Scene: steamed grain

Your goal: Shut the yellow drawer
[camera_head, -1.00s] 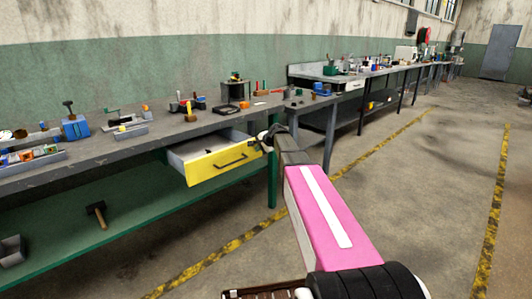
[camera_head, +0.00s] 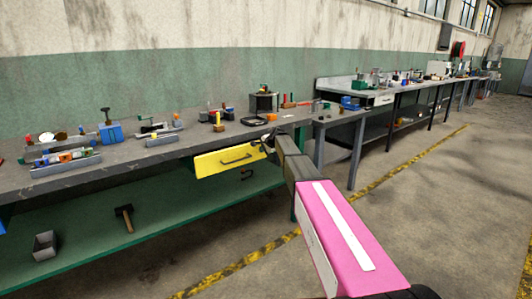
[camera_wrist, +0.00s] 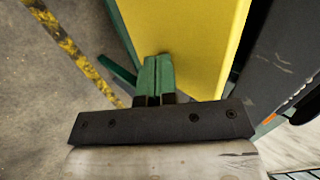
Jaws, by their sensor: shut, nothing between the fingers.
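The yellow drawer (camera_head: 222,162) is under the grey bench top. Its yellow front with a dark handle (camera_head: 236,158) sits close beneath the bench edge, and its inside is hidden in the head view. I cannot tell whether a small gap is left. My gripper (camera_head: 267,145) is at the right end of the front. In the wrist view my gripper (camera_wrist: 153,75) has its fingers together and empty, against or just over the yellow front (camera_wrist: 190,45); contact is not clear.
The bench top (camera_head: 105,170) carries trays, a blue block and several small tools. A hammer (camera_head: 124,217) and a grey bin (camera_head: 45,244) lie on the green lower shelf (camera_head: 85,235). Open floor (camera_head: 440,200) with yellow-black tape lies right.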

